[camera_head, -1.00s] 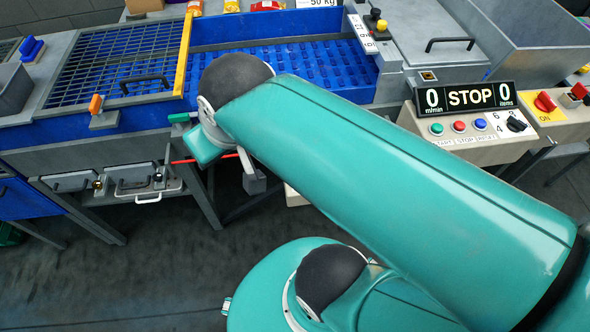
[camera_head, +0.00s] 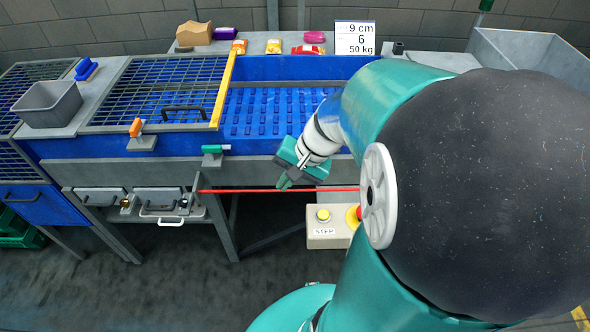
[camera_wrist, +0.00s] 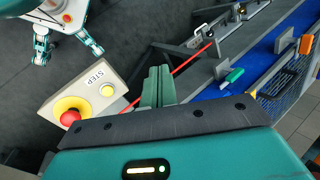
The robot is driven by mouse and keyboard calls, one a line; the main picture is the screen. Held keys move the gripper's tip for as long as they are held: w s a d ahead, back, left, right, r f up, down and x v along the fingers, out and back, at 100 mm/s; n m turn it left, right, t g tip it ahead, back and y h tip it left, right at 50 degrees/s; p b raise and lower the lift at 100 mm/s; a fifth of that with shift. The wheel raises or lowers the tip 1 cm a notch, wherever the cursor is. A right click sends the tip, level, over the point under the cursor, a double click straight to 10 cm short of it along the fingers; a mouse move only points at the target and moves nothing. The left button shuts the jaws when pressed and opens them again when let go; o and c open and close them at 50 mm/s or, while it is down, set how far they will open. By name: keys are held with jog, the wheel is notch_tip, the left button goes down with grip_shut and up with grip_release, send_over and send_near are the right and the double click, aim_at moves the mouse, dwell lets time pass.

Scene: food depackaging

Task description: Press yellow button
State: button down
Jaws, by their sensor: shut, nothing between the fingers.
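A yellow button (camera_head: 323,214) sits on a beige box (camera_head: 326,238) labelled STEP, below the blue conveyor. A red mushroom knob on a yellow ring (camera_head: 353,215) is beside it, partly hidden by my arm. In the wrist view the yellow button (camera_wrist: 107,90) and the red knob (camera_wrist: 70,116) show on the box, left of my fingers. My gripper (camera_head: 284,184) is shut and empty, above and left of the button in the head view, apart from it. Its fingers (camera_wrist: 158,73) point forward in the wrist view.
A thin red rod (camera_head: 270,190) runs along the conveyor front, near my gripper. A green handle (camera_head: 213,150) and an orange handle (camera_head: 136,128) stick out at the left. Food packs (camera_head: 274,46) lie at the back. Dark floor is open below.

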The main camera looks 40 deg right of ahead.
aim_at(327, 214)
jog(key=s+d+f+m+t+y, duration=0.1)
jog(key=d+f+m+t, duration=0.3)
jog(key=d+f+m, duration=0.5)
jog(key=d+f, duration=0.2)
jog(key=d, duration=0.2)
jog(key=shift+s+d+m, duration=0.15)
jog(key=shift+s+m, duration=0.25)
jog(key=shift+f, duration=0.15)
jog(key=shift+f, duration=4.35)
jog(key=shift+f, duration=0.15)
jog(key=shift+f, duration=0.25)
jog(key=shift+f, duration=0.5)
jog(key=shift+r, duration=0.9)
